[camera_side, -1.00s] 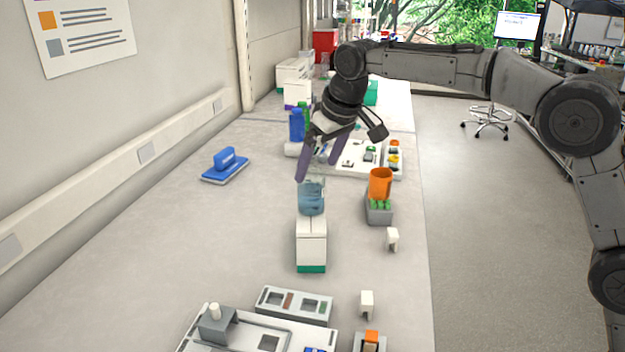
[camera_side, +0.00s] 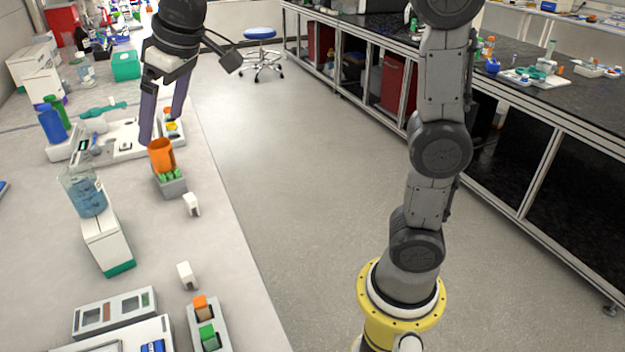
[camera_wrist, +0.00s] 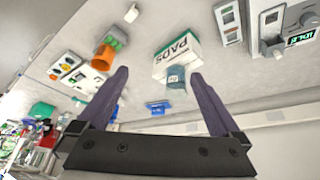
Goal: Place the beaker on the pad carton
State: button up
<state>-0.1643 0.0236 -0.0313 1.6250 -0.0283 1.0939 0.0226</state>
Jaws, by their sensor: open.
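The clear beaker (camera_side: 86,196) with bluish contents appears to stand on top of the white and green pad carton (camera_side: 106,245), near the left of the side view. In the wrist view the carton (camera_wrist: 176,50) shows the word PADS, and the beaker (camera_wrist: 175,77) is at its lower end, partly between my fingers in the picture. My gripper (camera_side: 163,128) is open and empty, up and to the right of the beaker in the side view and apart from it. Its two purple-grey fingers are spread in the wrist view (camera_wrist: 160,74).
An orange cup (camera_side: 161,154) sits at a grey block (camera_side: 172,188) with green pieces, below my fingertips in the picture. Small white blocks (camera_side: 191,204) stand near the bench's right edge.

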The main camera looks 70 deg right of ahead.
jog(key=s+d+f, duration=0.2)
jog(key=s+f, duration=0.1)
jog(key=s, duration=0.5)
jog(key=s+d+f+m, duration=0.1)
jog(key=s+f, duration=0.3)
jog(key=s, duration=0.4)
jog(key=s+d+f, duration=0.3)
jog(key=s+f, duration=0.1)
jog(key=s, duration=0.4)
jog(key=shift+s+f+m+t+h, duration=0.15)
jog(key=shift+s+m+t+h, duration=0.15)
jog(key=shift+s+m, duration=0.1)
